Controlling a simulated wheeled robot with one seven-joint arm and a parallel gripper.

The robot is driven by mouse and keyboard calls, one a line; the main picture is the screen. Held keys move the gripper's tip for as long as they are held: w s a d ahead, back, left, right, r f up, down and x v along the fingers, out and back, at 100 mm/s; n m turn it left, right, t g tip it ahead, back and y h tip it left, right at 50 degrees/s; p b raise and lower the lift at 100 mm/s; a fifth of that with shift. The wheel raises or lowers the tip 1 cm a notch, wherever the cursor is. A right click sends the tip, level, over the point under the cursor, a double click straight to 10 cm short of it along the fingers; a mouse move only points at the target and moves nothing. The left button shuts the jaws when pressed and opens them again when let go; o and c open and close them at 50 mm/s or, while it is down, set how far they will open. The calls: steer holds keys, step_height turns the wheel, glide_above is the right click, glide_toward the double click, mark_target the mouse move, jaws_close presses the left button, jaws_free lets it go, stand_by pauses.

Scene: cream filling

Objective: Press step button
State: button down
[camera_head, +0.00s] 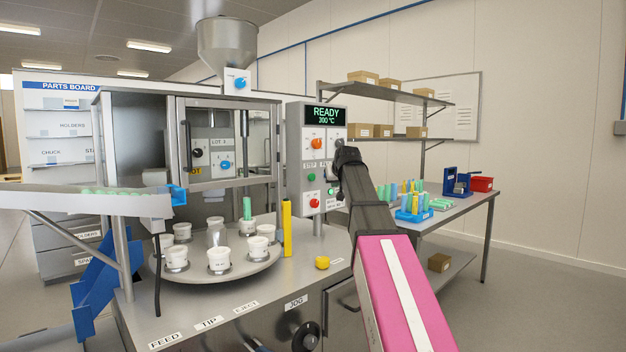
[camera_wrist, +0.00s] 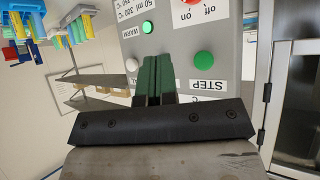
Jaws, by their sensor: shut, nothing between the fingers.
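The green step button (camera_head: 311,177) is on the front of the grey control panel (camera_head: 294,145), under a STEP label. In the wrist view, which is upside down, the step button (camera_wrist: 203,60) is round and unobstructed. My gripper (camera_wrist: 155,60) is shut and empty, its dark green fingers pointing at the panel. The fingertips appear to the left of the button in that view, and I see no contact with it. The gap to the panel cannot be told. In the head view my dark wrist is beside the panel's right edge, and the fingertips cannot be made out.
A red button (camera_head: 314,203) is below the step button. An orange knob (camera_head: 316,143) and a READY display (camera_head: 326,115) are above it. A small green WARM lamp (camera_wrist: 148,28) is near my fingers. A turntable (camera_head: 202,278) with several white cups is at left.

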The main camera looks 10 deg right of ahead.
steer(key=w+a, duration=0.5)
steer(key=w, duration=0.1)
steer(key=shift+w, duration=0.35)
steer(key=shift+w, duration=0.1)
stand_by(1.9)
steer(key=shift+w+a, duration=0.2)
steer(key=shift+w, duration=0.05)
steer(key=shift+w+a, duration=0.35)
steer(key=shift+w, duration=0.1)
stand_by(0.9)
steer(key=shift+s+d, duration=0.1)
steer(key=shift+s, duration=0.05)
steer(key=shift+s+d, duration=0.45)
steer(key=shift+s, duration=0.2)
stand_by(0.4)
steer(key=s+d, duration=0.1)
steer(key=s, duration=0.1)
steer(key=s+d, duration=0.2)
stand_by(0.4)
